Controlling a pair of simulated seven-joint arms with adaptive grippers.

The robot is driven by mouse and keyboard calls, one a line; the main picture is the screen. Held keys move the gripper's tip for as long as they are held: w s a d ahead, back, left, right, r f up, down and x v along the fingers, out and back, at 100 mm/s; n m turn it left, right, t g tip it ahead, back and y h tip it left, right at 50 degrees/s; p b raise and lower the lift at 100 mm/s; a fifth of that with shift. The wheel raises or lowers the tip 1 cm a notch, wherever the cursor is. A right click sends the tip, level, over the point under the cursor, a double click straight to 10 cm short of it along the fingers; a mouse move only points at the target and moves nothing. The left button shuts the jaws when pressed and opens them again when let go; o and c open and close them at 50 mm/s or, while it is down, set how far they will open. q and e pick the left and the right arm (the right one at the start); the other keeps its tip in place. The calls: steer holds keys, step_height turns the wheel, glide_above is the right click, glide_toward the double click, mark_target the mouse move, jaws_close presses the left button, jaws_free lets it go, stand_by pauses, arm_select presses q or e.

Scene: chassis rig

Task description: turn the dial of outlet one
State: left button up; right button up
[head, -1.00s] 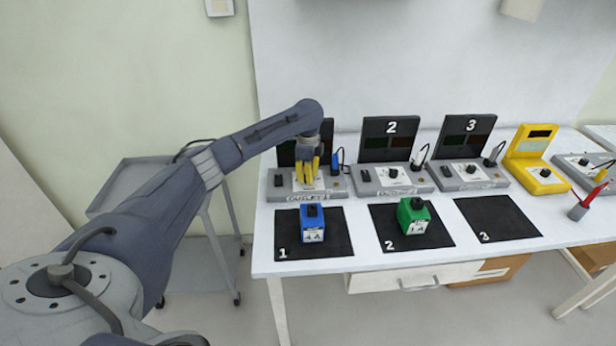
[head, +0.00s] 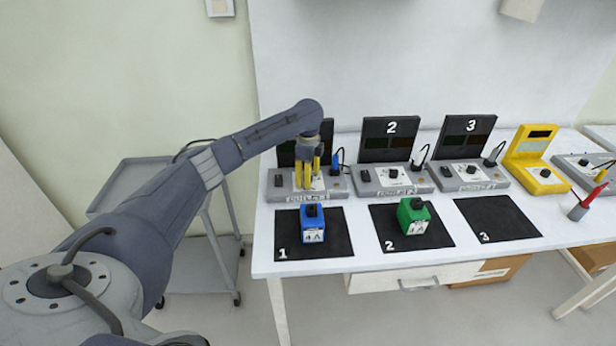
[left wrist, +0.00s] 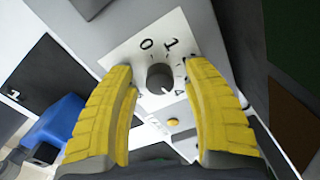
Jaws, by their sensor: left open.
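Outlet one (head: 336,186) is a grey unit at the left end of the row on the table, with a dark panel behind it. In the left wrist view its dial (left wrist: 160,78) is a dark round knob on a white scale plate (left wrist: 128,57) with printed numbers. My left gripper (head: 308,188) is over outlet one and hides the dial in the head view. In the left wrist view its two yellow fingers (left wrist: 168,100) are open, one on each side of the dial, with gaps between. Whether the tips are level with the dial is hard to tell. My right gripper is not in view.
A blue block (head: 313,224) stands on mat 1 (head: 286,245) in front of outlet one, and a green block (head: 413,224) on mat 2. Outlets two (head: 409,187) and three (head: 470,184) stand to the right. Mat 3 (head: 495,217) is empty.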

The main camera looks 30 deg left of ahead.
arm_select(q)
step_height(320, 180, up, 12)
stand_by(0.7)
stand_by(0.4)
